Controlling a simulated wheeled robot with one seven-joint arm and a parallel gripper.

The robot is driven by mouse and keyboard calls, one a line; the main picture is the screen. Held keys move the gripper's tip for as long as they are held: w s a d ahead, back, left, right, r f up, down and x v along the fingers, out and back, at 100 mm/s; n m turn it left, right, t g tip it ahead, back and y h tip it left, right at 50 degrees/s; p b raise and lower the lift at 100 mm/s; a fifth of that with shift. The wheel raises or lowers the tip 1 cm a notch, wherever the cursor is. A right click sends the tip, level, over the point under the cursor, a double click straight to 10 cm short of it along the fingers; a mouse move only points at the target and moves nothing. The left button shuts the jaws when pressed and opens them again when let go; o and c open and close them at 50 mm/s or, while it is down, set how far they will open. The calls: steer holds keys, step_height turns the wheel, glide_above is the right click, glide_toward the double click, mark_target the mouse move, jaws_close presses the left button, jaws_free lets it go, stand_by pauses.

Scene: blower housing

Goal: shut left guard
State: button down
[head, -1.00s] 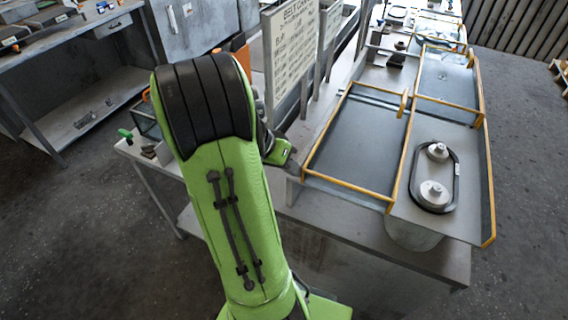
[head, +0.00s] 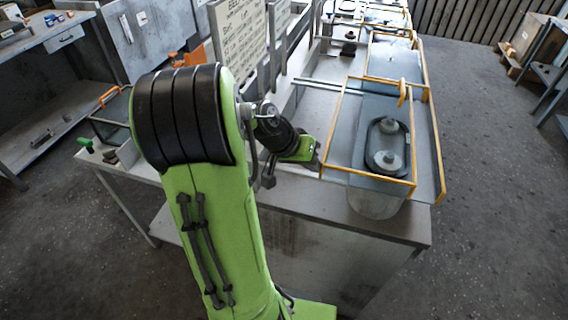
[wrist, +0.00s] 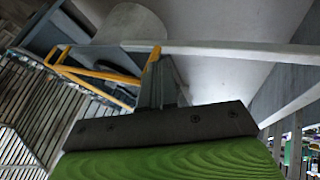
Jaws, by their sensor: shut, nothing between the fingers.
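The near guard (head: 345,130), a see-through panel in a yellow frame, lies over the belt and its two round pulleys (head: 389,160) in the head view. The pulleys show through it. A strip of housing lies between its right side and the yellow right-hand rail (head: 432,140). My gripper (head: 316,158) is at the guard's left side, near its front left corner; contact is unclear. In the wrist view my gripper (wrist: 157,88) is shut and empty, with a yellow frame end (wrist: 155,54) at its tips.
A second yellow-framed guard (head: 394,58) lies farther back. A sign board (head: 240,38) stands left of the housing. An orange-handled glass box (head: 110,115) sits on the bench's left end.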

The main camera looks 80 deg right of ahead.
mark_target(342, 172)
steer(key=s, duration=0.4)
steer(key=s+a+b, duration=0.1)
steer(key=s, duration=0.1)
steer(key=shift+s+r, duration=0.1)
steer(key=shift+d, duration=0.1)
